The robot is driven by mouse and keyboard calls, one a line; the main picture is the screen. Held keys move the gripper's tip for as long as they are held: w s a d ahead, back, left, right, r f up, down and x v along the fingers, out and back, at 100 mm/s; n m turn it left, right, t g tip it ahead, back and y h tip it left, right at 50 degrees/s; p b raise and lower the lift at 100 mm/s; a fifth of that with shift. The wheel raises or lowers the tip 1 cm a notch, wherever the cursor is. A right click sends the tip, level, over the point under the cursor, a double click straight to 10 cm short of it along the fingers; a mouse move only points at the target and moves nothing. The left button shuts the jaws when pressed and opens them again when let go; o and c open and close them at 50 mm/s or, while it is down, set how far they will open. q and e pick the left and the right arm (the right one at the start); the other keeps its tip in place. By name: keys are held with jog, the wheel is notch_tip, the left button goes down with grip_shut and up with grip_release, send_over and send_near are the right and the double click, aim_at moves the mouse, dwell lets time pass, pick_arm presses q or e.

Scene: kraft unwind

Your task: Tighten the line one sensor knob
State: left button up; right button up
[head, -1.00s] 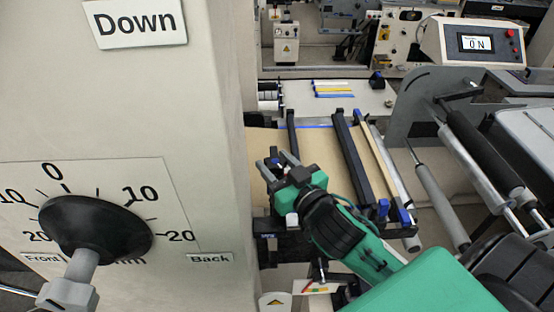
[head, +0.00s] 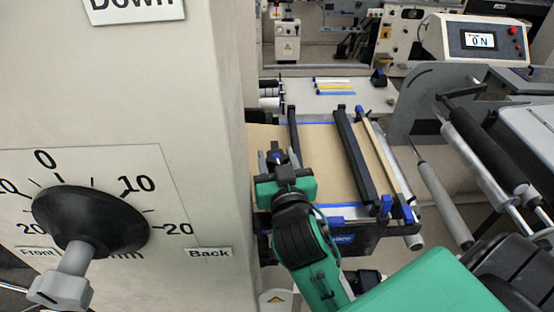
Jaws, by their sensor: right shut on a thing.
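My right gripper (head: 275,158) is at the near end of the leftmost dark bar (head: 294,130) over the brown paper web. Its grey fingers point away from me and are closed on a small dark and blue knob (head: 279,156), taken as the line one sensor knob. The fingers and the green gripper body hide most of it, so its turn cannot be read. My left gripper is not in view.
A large cream panel with a black dial (head: 90,219) and grey handle (head: 60,290) fills the left, close to my right gripper. Dark bars with blue end knobs (head: 386,203) lie to its right.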

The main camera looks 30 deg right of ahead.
jog(key=shift+r, duration=0.3)
jog(key=o, duration=0.9)
jog(key=shift+s+f, duration=0.1)
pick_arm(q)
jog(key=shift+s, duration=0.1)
pick_arm(e)
jog(key=shift+f, duration=0.15)
